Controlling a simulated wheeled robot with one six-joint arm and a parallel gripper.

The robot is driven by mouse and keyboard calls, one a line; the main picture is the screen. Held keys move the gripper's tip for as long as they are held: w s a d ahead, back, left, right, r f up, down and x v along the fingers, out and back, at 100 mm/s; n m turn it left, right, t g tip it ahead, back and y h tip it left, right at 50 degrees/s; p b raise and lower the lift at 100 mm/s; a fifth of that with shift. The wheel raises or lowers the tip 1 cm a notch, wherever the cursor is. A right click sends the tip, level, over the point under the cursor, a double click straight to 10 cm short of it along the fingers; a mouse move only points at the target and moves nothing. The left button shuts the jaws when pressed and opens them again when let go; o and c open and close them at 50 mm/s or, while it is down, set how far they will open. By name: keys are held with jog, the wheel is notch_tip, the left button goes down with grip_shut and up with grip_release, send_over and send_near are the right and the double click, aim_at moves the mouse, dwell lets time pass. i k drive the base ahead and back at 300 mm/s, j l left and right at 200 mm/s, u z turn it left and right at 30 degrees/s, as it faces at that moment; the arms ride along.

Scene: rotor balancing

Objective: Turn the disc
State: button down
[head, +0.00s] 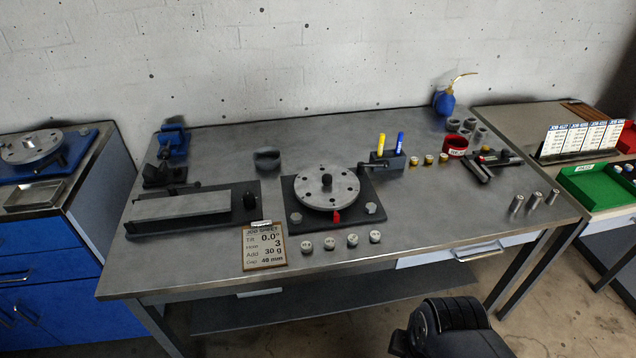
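The grey metal disc (344,195) lies flat on a dark square base plate (296,214) at the middle of the bench. It has a ring of holes and a black knob (326,180) at its centre. A red pointer (336,217) sits at its front edge, and a small lever reaches over its back right edge. A job sheet (264,246) in front left reads tilt 0.0°, hole 3, add 30 g, gap 40 mm. A dark part of my arm shows at the bottom right, apart from the bench top. My gripper's fingers are not seen.
Several small weights (329,244) stand in front of the disc. A long grey block (180,210) on a dark base lies left. A pen holder (388,161) stands behind right. Another disc (32,149) sits on the blue cabinet.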

aim_at(323, 187)
jog(key=k, duration=0.2)
jog(key=i+j+z, duration=0.1)
jog(key=i, duration=0.4)
jog(key=i+j+z, duration=0.1)
jog(key=i, duration=0.45)
jog(key=j, duration=0.1)
